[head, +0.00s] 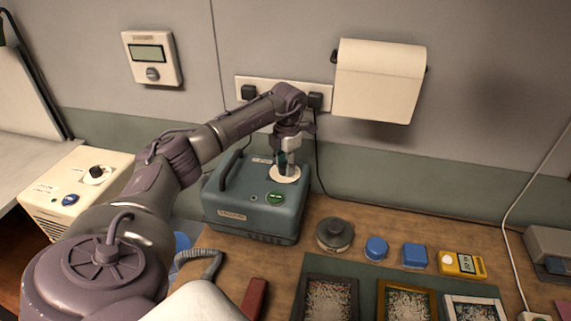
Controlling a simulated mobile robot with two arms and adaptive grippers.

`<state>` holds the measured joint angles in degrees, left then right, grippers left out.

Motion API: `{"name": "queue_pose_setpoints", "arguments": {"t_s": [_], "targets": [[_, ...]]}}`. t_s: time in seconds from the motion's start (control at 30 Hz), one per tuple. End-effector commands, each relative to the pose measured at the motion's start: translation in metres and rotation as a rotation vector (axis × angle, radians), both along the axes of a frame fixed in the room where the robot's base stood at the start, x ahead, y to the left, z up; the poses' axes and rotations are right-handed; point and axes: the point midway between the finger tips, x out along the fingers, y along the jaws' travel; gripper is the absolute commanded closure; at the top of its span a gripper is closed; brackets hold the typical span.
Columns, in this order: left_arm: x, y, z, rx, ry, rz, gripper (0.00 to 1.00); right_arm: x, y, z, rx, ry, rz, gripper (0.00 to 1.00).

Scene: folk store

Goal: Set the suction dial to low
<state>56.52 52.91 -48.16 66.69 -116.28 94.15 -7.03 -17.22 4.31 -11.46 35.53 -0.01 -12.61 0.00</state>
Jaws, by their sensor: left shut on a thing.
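A teal-blue box-shaped machine (255,208) with a black carry handle stands on the wooden bench. A round cream dial plate (284,174) lies on its top at the back right. My left gripper (284,168) points down over this plate and is shut on the dial's dark knob, which is mostly hidden between the fingers. The dial's markings and setting are too small to read. A green round button (276,198) sits on the machine in front of the dial. My right gripper is not in view.
A cream unit with a black knob (96,174) stands at the left. A grey round weight (334,234), blue pieces (376,248), a yellow meter (462,264) and framed trays (406,300) lie to the right. A paper roll (380,80) hangs on the wall.

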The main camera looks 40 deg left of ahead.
Motion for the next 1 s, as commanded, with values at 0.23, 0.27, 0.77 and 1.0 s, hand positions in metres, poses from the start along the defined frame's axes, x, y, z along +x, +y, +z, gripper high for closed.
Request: {"name": "queue_pose_setpoints", "arguments": {"t_s": [0.23,0.27,0.77,1.0], "targets": [[0.0004,0.0003,0.001,0.0,-0.001,0.035,0.97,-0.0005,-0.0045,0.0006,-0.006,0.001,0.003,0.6],[0.0004,0.0003,0.0011,0.0,-0.001,0.047,0.97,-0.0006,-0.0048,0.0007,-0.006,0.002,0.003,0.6],[0.0014,0.0009,0.0023,0.002,-0.003,0.431,0.97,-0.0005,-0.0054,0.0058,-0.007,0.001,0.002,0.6],[0.0018,0.0011,0.0023,0.001,-0.002,0.661,0.97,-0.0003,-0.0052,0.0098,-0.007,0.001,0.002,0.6]]}}
